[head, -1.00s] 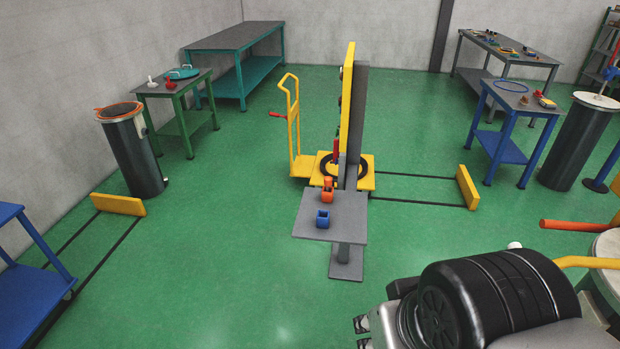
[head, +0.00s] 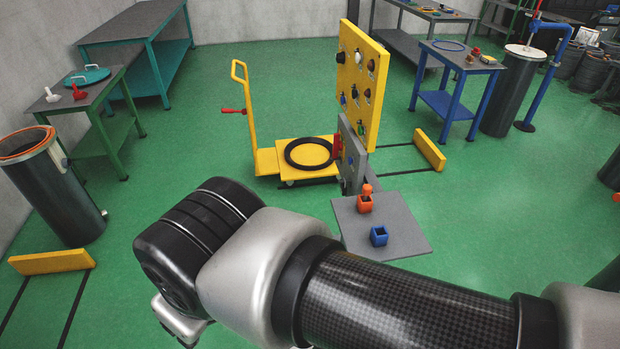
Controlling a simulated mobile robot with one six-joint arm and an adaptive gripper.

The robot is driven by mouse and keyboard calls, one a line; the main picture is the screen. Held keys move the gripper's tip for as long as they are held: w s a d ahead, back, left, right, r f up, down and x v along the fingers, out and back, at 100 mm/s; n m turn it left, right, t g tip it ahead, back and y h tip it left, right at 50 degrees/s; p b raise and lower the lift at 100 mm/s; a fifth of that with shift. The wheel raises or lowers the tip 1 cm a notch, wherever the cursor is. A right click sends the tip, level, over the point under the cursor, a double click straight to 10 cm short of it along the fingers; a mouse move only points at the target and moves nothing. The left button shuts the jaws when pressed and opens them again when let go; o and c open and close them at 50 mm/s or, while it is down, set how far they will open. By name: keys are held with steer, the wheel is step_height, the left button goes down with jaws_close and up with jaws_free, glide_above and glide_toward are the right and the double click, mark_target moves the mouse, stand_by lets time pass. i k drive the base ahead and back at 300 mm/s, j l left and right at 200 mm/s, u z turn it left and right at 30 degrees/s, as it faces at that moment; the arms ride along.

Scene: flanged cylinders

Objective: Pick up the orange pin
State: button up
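A small grey table (head: 405,243) stands near the middle of the head view. On it is an orange block-like holder (head: 364,206), with a short orange piece (head: 367,188) rising above it that looks like the orange pin. They are too small to tell how far the pin sits inside. A blue open holder (head: 378,237) stands nearer to me on the same table. My gripper (head: 178,330) shows only partly at the lower left, below my wrist, well left of the table and away from the pin. Its finger opening is not clear.
A yellow upright panel (head: 361,82) with several knobs rises behind the small table. A yellow trolley (head: 265,162) carrying a black ring (head: 309,154) stands beside it. A dark bin (head: 60,200) and green bench (head: 105,100) are at left. Open green floor lies between.

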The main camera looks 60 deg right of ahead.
mark_target(367, 189)
steer(key=i+z, duration=0.3)
steer(key=z, duration=0.15)
steer(key=i+z, duration=0.3)
steer(key=z, duration=0.15)
steer(key=i+j+z, duration=0.1)
steer(key=i+z, duration=0.15)
steer(key=z, duration=0.2)
steer(key=i+j+z, duration=0.25)
steer(key=z, duration=0.2)
steer(key=i+z, duration=0.2)
steer(key=z, duration=0.25)
steer(key=i+l+z, duration=0.1)
steer(key=z, duration=0.35)
steer(key=i+j+z, duration=0.1)
steer(key=i+z, duration=0.15)
steer(key=z, duration=0.2)
steer(key=i+j+z, duration=0.15)
steer(key=z, duration=0.3)
steer(key=i+j+z, duration=0.15)
steer(key=z, duration=0.3)
